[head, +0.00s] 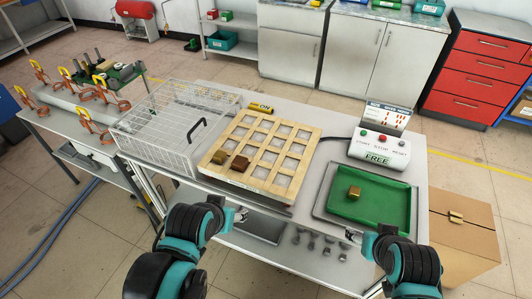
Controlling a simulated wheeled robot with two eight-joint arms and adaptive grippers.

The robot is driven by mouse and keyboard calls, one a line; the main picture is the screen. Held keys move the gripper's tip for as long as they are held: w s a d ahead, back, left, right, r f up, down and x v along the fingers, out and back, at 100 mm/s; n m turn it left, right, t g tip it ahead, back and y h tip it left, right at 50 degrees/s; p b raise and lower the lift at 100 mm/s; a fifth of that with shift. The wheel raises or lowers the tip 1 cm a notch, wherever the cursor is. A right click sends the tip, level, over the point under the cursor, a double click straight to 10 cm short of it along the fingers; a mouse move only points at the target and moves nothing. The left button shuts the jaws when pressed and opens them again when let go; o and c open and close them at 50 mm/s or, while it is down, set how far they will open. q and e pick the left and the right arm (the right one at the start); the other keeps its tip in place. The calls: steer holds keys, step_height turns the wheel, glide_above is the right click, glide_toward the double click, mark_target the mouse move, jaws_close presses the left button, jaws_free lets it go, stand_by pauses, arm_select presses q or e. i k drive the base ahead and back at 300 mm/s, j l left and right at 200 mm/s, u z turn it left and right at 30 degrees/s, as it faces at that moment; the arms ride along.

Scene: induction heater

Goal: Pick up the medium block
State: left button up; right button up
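Two brown blocks sit side by side at the front left of the wooden grid: a left block (219,157) and a darker right block (239,163). A third brown block (354,192) lies on the green tray (385,208). I cannot tell from their sizes which one is the medium block. My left gripper (241,214) is at the table's front edge, below the grid and apart from the blocks. My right gripper (350,236) is in front of the green tray, apart from its block. Both grippers' fingers are too small to read, and I see nothing held.
The wooden grid (265,150) lies mid-table with a wire cage (165,125) to its left. A control box (380,147) with buttons stands behind the tray. A cardboard box (460,240) stands at the right. Several small metal parts (313,242) lie on the lower shelf.

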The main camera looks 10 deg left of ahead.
mark_target(219, 157)
steer(key=i+j+u, duration=0.2)
steer(key=j+u, duration=0.2)
steer(key=i+j+u, duration=0.25)
steer(key=u, duration=0.2)
steer(key=i+j+u, duration=0.2)
steer(key=u, duration=0.2)
steer(key=i, duration=0.1)
